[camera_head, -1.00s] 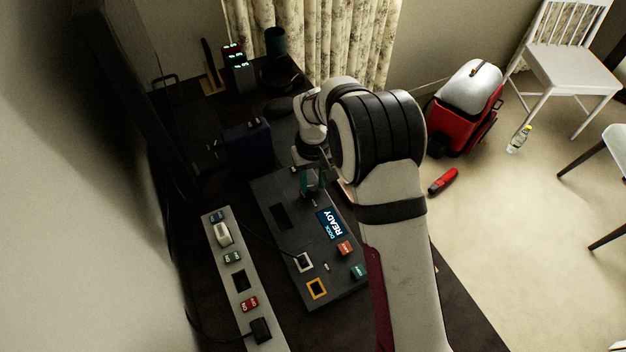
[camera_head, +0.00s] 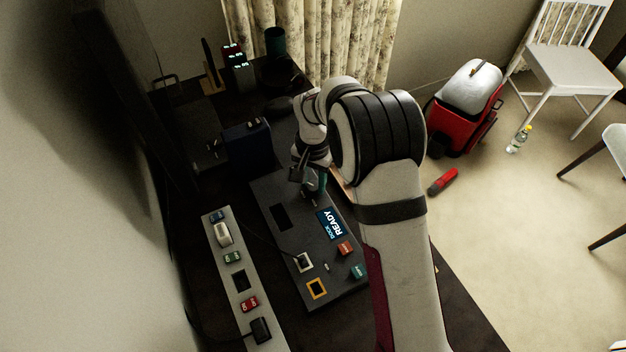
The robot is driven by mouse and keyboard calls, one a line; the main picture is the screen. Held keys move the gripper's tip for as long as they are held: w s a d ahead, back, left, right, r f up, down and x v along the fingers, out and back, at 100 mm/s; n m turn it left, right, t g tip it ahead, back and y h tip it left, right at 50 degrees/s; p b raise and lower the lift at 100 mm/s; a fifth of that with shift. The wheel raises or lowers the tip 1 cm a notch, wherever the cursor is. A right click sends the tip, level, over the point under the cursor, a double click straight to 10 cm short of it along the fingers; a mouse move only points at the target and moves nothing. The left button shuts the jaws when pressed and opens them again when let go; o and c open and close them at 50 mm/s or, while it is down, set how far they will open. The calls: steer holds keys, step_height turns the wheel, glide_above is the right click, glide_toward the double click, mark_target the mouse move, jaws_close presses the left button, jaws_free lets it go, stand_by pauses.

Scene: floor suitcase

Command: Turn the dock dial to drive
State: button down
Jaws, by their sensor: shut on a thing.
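The dark dock panel (camera_head: 292,240) lies on the desk. Its blue screen (camera_head: 329,223) reads "DOCK READY". My gripper (camera_head: 313,193) points down at the far end of the panel, just beyond the screen. It is shut on the dock dial, which is mostly hidden by the fingers and wrist. A teal part shows beside the fingers. The dial's pointer and its "drive" mark cannot be made out.
An orange button (camera_head: 345,248) and a teal button (camera_head: 358,271) sit on the panel's near half. A power strip (camera_head: 240,285) with switches lies to the left. A dark blue box (camera_head: 247,148) stands behind it. My arm covers the desk's right side.

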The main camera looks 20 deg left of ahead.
mark_target(313, 185)
steer(key=shift+m, duration=0.3)
steer(key=c, duration=0.5)
jaws_free()
step_height(313, 185, up, 16)
steer(key=shift+f, duration=0.1)
